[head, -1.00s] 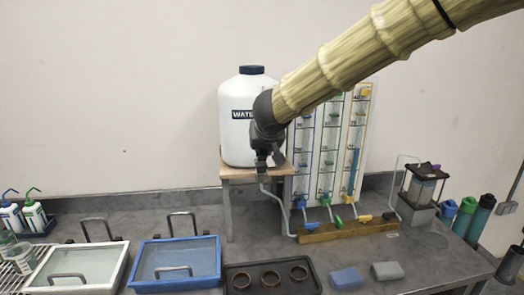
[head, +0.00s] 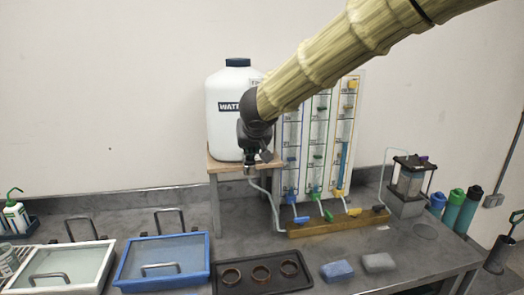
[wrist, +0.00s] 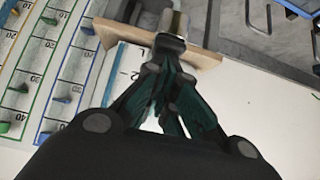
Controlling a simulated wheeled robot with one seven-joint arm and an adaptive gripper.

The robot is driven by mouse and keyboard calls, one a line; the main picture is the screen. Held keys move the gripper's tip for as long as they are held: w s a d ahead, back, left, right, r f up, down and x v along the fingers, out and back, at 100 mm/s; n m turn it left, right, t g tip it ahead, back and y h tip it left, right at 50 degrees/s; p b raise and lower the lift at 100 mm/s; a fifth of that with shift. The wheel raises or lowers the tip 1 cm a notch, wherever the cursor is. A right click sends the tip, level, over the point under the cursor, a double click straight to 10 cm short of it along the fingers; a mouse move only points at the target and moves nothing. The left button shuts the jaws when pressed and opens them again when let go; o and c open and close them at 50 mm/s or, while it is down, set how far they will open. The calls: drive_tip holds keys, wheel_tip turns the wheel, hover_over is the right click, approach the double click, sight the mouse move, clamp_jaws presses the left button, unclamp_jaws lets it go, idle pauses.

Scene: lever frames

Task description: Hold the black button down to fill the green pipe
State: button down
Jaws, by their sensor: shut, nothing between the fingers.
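The black button (head: 379,208) is a small dark piece at the right end of the wooden base (head: 350,222), beside blue, green and yellow levers. The green pipe (head: 317,150) is the middle of three upright tubes on the scaled board. I cannot make out any liquid in it. My gripper (head: 252,166) is in front of the water jug (head: 225,128), by its wooden stand, well left of the button. In the wrist view my gripper (wrist: 172,48) is shut and empty, its tips close to a metal spigot (wrist: 173,20). I cannot tell if they touch.
A blue-rimmed tray (head: 206,262), a white-rimmed tray (head: 103,262) and a black tray with three rings (head: 217,283) line the front of the bench. A blue block (head: 337,271) and a grey block (head: 379,262) lie before the base. My arm crosses the upper board.

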drive_tip(key=shift+s+a+f, duration=0.1)
drive_tip(key=shift+s+f, duration=0.2)
drive_tip(key=shift+f, duration=0.55)
idle(1.2)
wheel_tip(320, 180, up, 6)
drive_tip(key=shift+w+f+p, duration=0.1)
drive_tip(key=shift+f+p, duration=0.15)
drive_tip(key=shift+p, duration=0.7)
drive_tip(key=b+v, duration=0.2)
drive_tip(key=v, duration=0.7)
drive_tip(key=shift+r, duration=0.35)
